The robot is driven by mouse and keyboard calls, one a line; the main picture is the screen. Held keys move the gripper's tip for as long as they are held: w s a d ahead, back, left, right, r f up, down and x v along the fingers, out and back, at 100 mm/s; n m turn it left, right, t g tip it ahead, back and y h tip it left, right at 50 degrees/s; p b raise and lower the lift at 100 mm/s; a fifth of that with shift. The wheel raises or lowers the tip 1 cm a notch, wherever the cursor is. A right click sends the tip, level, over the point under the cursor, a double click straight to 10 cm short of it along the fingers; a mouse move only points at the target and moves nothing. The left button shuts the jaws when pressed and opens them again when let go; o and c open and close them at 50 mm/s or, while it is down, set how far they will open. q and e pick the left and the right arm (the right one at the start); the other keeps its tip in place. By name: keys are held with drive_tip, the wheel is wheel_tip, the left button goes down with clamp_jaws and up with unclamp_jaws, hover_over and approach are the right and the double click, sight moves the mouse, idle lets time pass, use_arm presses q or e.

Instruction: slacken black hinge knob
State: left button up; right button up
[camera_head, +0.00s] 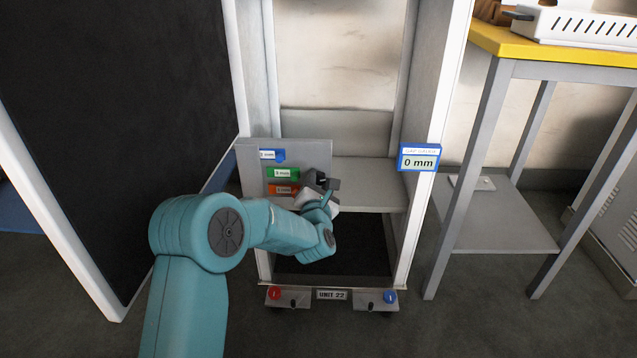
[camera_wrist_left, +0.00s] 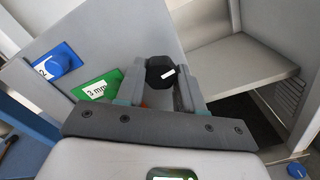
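The black hinge knob (camera_wrist_left: 160,72), a dark faceted knob with a white mark, shows in the left wrist view. It appears between the two fingers of my left gripper (camera_wrist_left: 161,88), one at each side of it. The fingers stand apart; whether they press on the knob or only flank it I cannot tell. In the head view my left gripper (camera_head: 322,182) is at the right end of the grey panel of the dispenser frame (camera_head: 316,143), beside the orange label (camera_head: 282,190). The knob is hard to make out from the fingers there. My right gripper is not in view.
A blue-edged "0 mm" display (camera_head: 419,158) is on the right post. A yellow-topped table (camera_head: 540,50) stands right; a dark board (camera_head: 120,120) stands left.

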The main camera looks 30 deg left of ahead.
use_arm(q)
drive_tip(key=o, duration=0.4)
drive_tip(key=shift+s, duration=0.1)
drive_tip(key=p+v, duration=0.3)
drive_tip(key=v, duration=1.3)
drive_tip(key=shift+s, duration=0.15)
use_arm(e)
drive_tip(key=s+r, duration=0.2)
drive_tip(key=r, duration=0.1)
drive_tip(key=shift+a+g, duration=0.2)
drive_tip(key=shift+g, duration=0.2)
